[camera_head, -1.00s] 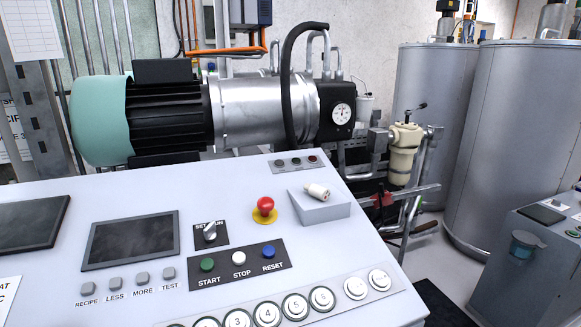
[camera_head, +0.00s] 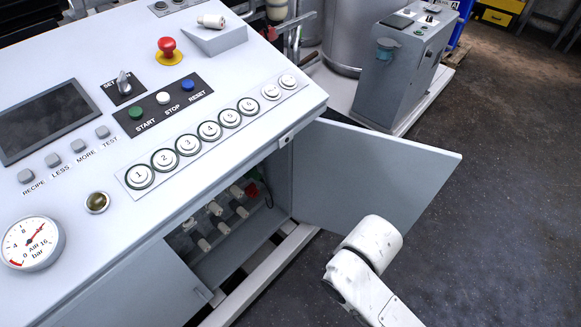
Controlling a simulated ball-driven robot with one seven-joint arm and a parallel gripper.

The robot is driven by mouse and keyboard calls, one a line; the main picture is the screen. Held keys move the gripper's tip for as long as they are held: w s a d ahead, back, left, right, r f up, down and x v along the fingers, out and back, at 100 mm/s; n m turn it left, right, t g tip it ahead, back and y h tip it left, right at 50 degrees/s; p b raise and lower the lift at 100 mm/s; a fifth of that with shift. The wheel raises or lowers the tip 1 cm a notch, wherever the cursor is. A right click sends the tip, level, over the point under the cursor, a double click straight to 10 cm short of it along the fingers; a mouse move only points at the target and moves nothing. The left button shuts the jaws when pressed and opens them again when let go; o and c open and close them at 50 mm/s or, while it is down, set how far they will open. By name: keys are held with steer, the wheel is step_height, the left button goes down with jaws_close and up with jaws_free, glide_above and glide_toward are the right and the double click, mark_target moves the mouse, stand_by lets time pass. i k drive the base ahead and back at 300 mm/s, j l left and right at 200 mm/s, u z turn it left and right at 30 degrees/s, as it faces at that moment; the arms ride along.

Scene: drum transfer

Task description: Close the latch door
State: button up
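The latch door (camera_head: 365,180) is a flat grey panel on the front of the control console (camera_head: 95,175). It stands swung wide open to the right, leaving the cabinet opening (camera_head: 235,225) exposed with several white fittings inside. A small latch or lock piece (camera_head: 284,141) shows on the console edge above the opening. White links of my arm rise from the bottom right, in front of the door's lower part; whether they touch it I cannot tell. My gripper is not in view.
The console top carries numbered buttons (camera_head: 188,145), a red emergency stop (camera_head: 168,49) and a pressure gauge (camera_head: 31,243). A second grey console (camera_head: 397,70) stands behind the door. Dark floor (camera_head: 500,150) is clear to the right.

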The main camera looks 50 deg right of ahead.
mark_target(344, 173)
steer(key=k+l+u, duration=0.1)
steer(key=l+u, duration=0.35)
steer(key=k+l+u, duration=0.15)
steer(key=l+u, duration=0.3)
steer(key=k+l+u, duration=0.2)
steer(key=u, duration=0.25)
steer(key=k+l+u, duration=0.85)
steer(key=k+u, duration=0.45)
steer(key=k+l+z, duration=0.15)
steer(key=k, duration=0.3)
steer(key=k+z, duration=0.2)
steer(key=k, duration=0.2)
steer(key=k+l+z, duration=0.15)
steer(key=k, duration=0.25)
steer(key=k+l+z, duration=0.15)
steer(key=k+l, duration=0.2)
steer(key=k+l+z, duration=0.2)
steer(key=l, duration=0.2)
steer(key=k+l+z, duration=0.2)
steer(key=l, duration=0.2)
steer(key=i+l+u, duration=0.25)
steer(key=i+l, duration=0.25)
steer(key=l, duration=0.25)
steer(key=i+l+u, duration=0.15)
steer(key=l, duration=0.3)
steer(key=i, duration=0.05)
